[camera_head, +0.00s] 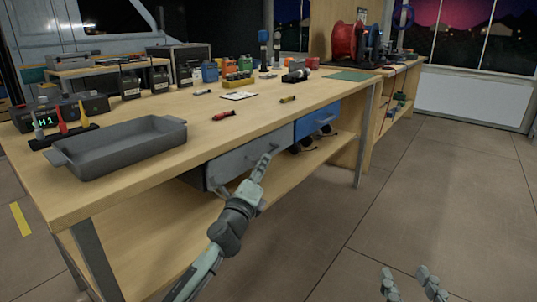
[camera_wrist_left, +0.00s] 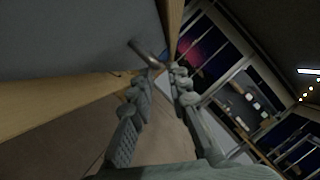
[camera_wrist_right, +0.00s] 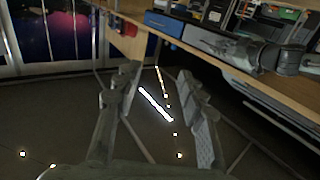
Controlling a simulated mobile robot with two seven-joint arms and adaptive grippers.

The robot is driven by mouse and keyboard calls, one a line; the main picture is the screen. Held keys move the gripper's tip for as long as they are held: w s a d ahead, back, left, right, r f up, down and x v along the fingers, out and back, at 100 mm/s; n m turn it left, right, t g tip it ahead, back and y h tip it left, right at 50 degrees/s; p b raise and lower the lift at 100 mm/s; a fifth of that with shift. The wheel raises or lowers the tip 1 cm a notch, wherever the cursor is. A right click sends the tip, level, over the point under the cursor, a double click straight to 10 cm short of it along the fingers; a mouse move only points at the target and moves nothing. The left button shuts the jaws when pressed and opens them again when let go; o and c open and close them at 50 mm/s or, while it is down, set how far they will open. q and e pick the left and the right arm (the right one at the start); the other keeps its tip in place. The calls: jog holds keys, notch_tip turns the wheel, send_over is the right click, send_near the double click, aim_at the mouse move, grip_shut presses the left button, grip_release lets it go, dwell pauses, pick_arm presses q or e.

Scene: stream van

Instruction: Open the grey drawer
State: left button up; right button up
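The grey drawer (camera_head: 232,163) is under the front edge of the wooden workbench, left of a blue drawer. I cannot tell whether it stands slightly out. My left gripper (camera_head: 262,165) is at its front, by the handle. In the left wrist view the grey drawer front (camera_wrist_left: 75,35) fills the upper left, and the metal bar handle (camera_wrist_left: 147,52) reaches toward the gap between my left fingertips (camera_wrist_left: 164,76). These fingers are apart, and I see no firm grip on the bar. My right gripper (camera_head: 415,284) is open and empty, low over the floor at right.
The blue drawer (camera_head: 318,120) is beside the grey one. A grey tray (camera_head: 118,148) and several small tools lie on the workbench (camera_head: 200,135). A lower shelf (camera_head: 165,255) runs beneath the drawers. The floor (camera_head: 400,190) to the right is clear.

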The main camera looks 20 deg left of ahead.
aim_at(268, 153)
pick_arm(q)
jog(key=x, duration=0.4)
jog(key=shift+w, duration=0.15)
jog(key=shift+w+r, duration=0.15)
jog(key=shift+w, duration=0.5)
pick_arm(e)
jog(key=shift+a+r+t+y, duration=0.15)
jog(key=shift+a+r+t, duration=0.05)
jog(key=shift+r, duration=0.25)
jog(key=shift+a+r+t+y, duration=0.15)
jog(key=shift+r+t, duration=0.05)
jog(key=shift+r, duration=0.25)
pick_arm(q)
grip_shut()
